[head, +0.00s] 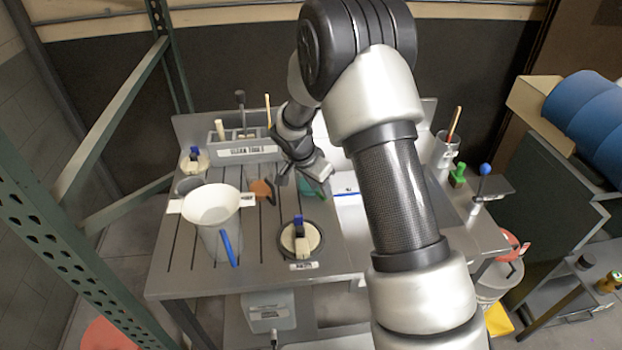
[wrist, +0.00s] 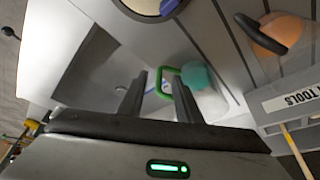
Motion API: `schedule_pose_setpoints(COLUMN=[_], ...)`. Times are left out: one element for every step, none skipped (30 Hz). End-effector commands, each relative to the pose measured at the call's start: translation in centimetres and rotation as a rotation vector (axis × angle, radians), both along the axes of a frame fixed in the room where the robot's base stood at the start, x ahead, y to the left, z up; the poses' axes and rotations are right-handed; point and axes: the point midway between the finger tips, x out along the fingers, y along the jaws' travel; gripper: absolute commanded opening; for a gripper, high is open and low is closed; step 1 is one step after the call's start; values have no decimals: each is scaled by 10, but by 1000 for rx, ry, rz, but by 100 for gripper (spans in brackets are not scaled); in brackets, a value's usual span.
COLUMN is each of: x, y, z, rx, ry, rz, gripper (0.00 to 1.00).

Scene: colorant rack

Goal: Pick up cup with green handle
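The cup with the green handle (wrist: 170,74) shows in the wrist view with a teal body (wrist: 197,76). Its handle is by the tips of my fingers, in the gap between them; I cannot tell whether they touch it. My gripper (wrist: 158,80) is open, with its two dark fingers apart. In the head view my gripper (head: 307,176) is low over the table, partly in front of the teal cup (head: 308,188). Part of the green handle (head: 323,194) shows to the right of the gripper there.
An orange cup (head: 261,187) with a dark handle stands close by on the left. A white pitcher (head: 216,232) with a blue handle and a lidded container (head: 301,240) stand in front. The clean tools box (head: 247,151) is behind. A white tray or sheet (head: 347,190) lies to the right.

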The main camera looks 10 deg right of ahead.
Motion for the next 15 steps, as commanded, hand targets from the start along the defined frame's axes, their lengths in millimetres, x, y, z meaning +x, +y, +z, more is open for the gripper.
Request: schedule_pose_setpoints(x=[1,2,5,7,8,9,10,11,12,13,14,14,14,14,14], y=[-3,-5,-8,-10,-12,-13,-14,-15,-16,-17,-17,-17,-17,-17,-17], z=[-5,-9,-14,-18,-22,-29,-32,-35,-38,-40,-41,-42,-42,-42,-42], rx=[-1,-1,-1,0,0,-2,-2,-1,-1,0,-1,-1,-1,-1,-1], ry=[4,5,5,5,5,5,5,4,3,2,1,1,1,1,1], rz=[-2,-2,-2,-3,-3,-1,-1,-2,-1,-1,0,0,0,0,0], gripper=[31,31,31,31,31,31,31,31,31,31,31,31,31,31,31])
